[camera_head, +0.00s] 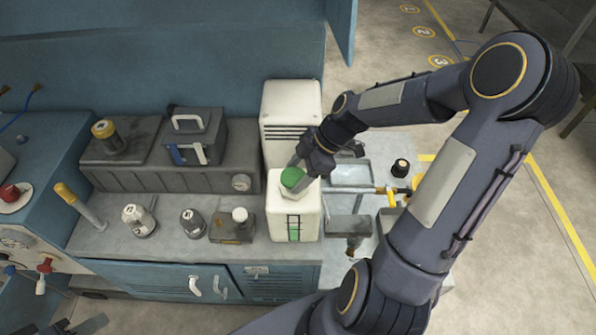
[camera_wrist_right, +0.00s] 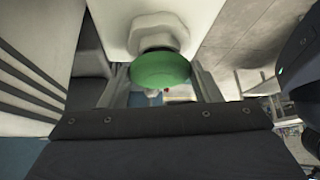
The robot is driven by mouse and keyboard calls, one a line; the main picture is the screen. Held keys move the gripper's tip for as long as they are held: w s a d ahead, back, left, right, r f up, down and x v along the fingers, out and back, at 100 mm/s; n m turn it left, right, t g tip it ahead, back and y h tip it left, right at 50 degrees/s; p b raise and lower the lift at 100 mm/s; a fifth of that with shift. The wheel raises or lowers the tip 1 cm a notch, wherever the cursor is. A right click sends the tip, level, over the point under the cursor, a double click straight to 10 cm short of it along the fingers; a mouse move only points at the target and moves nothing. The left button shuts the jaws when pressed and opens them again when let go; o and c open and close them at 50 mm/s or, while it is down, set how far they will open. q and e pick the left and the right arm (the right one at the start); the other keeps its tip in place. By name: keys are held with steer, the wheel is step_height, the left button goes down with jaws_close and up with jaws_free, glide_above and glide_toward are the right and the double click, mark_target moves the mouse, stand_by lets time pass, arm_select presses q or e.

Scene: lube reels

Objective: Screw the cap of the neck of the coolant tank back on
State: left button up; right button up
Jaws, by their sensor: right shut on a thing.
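The coolant tank (camera_head: 282,218) is a white box with a green level strip on its front, standing near the bench's right end. The green cap (camera_head: 292,177) is at the neck on its top. My right gripper (camera_head: 297,174) is shut on the cap, one finger on each side. In the right wrist view the cap (camera_wrist_right: 160,71) sits against the white faceted neck (camera_wrist_right: 157,35), and I see no clear gap. I cannot tell whether the threads are engaged. A grey piece, probably my left gripper (camera_head: 88,325), shows at the bottom left; its jaws are unclear.
A white louvred box (camera_head: 291,105) stands right behind the tank. A dark box with a white cap (camera_head: 232,226) and small canisters (camera_head: 140,220) stand to its left. A tray (camera_head: 350,173) and yellow-handled fittings (camera_head: 398,193) lie to its right. Bare bench top shows farther left.

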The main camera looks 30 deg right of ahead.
steer(key=shift+f+b, duration=0.45)
stand_by(0.5)
steer(key=shift+f+m+b, duration=0.1)
steer(key=shift+m+b, duration=0.35)
steer(key=shift+m, duration=0.05)
steer(key=m+t+b, duration=0.1)
steer(key=m+h+b, duration=0.1)
steer(key=m, duration=0.1)
steer(key=shift+s+a+t, duration=0.15)
steer(key=shift+t, duration=0.25)
steer(key=shift+m+t+h, duration=0.3)
steer(key=shift+m, duration=0.3)
